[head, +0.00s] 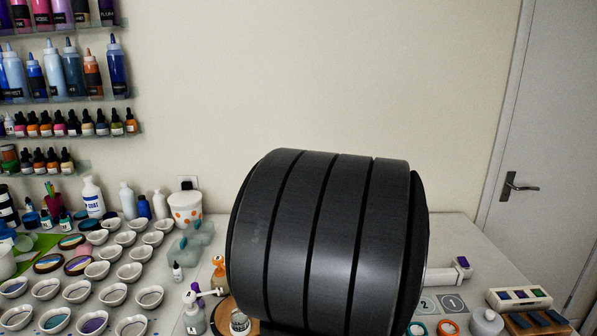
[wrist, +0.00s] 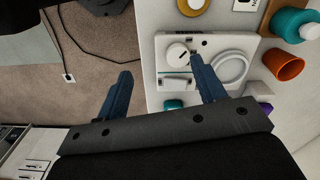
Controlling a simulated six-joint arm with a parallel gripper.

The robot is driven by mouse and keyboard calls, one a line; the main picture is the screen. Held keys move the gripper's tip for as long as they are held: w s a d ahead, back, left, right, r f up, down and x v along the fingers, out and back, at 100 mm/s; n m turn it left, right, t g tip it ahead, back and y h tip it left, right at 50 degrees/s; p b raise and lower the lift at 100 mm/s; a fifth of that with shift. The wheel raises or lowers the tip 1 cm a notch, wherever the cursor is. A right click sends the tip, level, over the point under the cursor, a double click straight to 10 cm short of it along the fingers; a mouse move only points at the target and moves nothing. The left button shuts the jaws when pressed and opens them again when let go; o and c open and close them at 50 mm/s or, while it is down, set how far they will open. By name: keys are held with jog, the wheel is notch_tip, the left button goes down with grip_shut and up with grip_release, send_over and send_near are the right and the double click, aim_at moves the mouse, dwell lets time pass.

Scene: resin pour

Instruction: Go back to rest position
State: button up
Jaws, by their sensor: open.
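My gripper (wrist: 160,66) shows in the wrist view as two blue fingers held wide apart, with nothing between them. The fingers are over the edge of the white table (wrist: 152,88). The left finger is over the brown floor (wrist: 95,70) and the right finger is over a white panel (wrist: 222,82) on the table. My gripper does not show in the head view. There, a large dark ribbed part of my arm fills the lower middle and hides much of the table.
In the wrist view, an orange cup (wrist: 284,65) and a teal pot (wrist: 292,23) stand right of the panel. In the head view, many small white cups (head: 98,270) cover the table's left side, below bottle shelves (head: 70,98). A white door (head: 540,130) is at the right.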

jog(key=s+d+r, duration=0.2)
jog(key=d+r, duration=0.1)
jog(key=w+a+r+m, duration=0.1)
jog(key=w+a+m, duration=0.1)
jog(key=w, duration=0.6)
jog(key=w+a+r+m, duration=0.2)
jog(key=w+m, duration=0.1)
jog(key=w, duration=0.5)
jog(key=w+a+f, duration=0.2)
jog(key=a, duration=0.1)
jog(key=w+a+f, duration=0.2)
jog(key=a+f, duration=0.1)
jog(key=w+a+f, duration=0.2)
jog(key=a+f, duration=0.1)
jog(key=shift+a+f, duration=0.15)
jog(key=shift+a, duration=0.05)
jog(key=shift+f, duration=0.7)
